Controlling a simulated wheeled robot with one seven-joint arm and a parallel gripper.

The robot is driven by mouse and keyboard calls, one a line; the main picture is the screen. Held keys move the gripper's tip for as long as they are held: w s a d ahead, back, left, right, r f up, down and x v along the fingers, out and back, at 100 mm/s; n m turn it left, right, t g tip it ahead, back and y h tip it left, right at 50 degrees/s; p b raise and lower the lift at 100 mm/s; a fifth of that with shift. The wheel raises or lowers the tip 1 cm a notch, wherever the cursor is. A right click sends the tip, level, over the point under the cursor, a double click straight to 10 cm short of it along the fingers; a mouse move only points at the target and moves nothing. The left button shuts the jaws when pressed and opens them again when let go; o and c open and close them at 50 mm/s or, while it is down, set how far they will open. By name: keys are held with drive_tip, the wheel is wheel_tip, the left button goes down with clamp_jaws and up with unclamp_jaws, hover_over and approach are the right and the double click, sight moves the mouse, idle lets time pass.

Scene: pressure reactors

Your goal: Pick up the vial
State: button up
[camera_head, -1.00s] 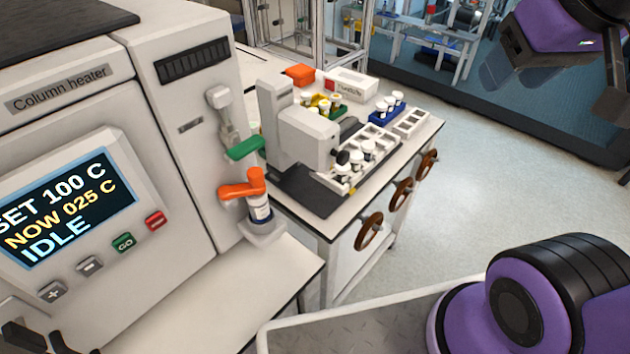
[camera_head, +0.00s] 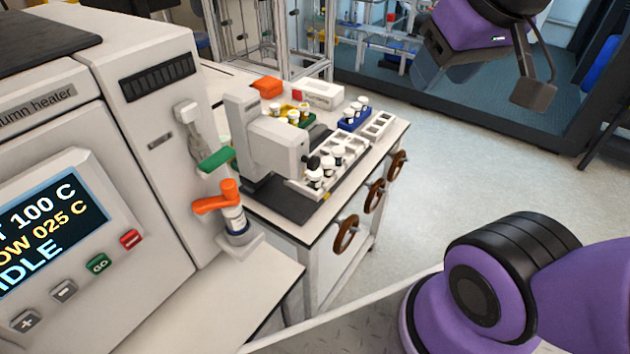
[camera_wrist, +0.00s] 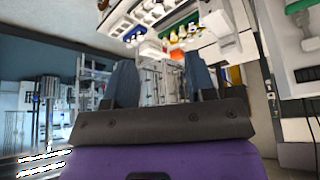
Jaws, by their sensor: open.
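Several small white-capped vials stand in racks on the bench. Some are in a white tray (camera_head: 297,180) beside the grey instrument, some in a blue rack (camera_head: 346,124), and others in a yellow and green rack (camera_head: 287,117). A vial-like bottle (camera_head: 236,219) sits in the heater's side holder under an orange handle (camera_head: 213,203). I cannot tell which vial is meant. My gripper (camera_head: 428,70) is in the air at upper right, away from all vials. In the wrist view my gripper (camera_wrist: 161,82) is open and empty, its blue-grey fingers apart; the racks appear upside down beyond it.
The column heater (camera_head: 150,140), its display reading IDLE, stands tall at left. The grey instrument (camera_head: 262,135) rises beside the white tray. An orange block (camera_head: 266,87) and a white box (camera_head: 323,95) lie behind. Brown handwheels (camera_head: 346,234) jut from the bench front. Open floor lies right.

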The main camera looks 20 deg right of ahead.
drive_tip(key=o, duration=0.4)
drive_tip(key=shift+w, duration=0.1)
drive_tip(key=n+g+y, duration=0.5)
drive_tip(key=n+g, duration=0.1)
drive_tip(key=n, duration=1.3)
hover_over(317, 171)
drive_tip(key=d, duration=0.3)
wheel_tip(317, 171, down, 28)
drive_tip(key=shift+h, duration=0.3)
drive_tip(key=shift+w+x, duration=0.15)
drive_tip(key=shift+x, duration=2.4)
drive_tip(key=shift+w+x, duration=0.2)
drive_tip(key=shift+x, duration=2.35)
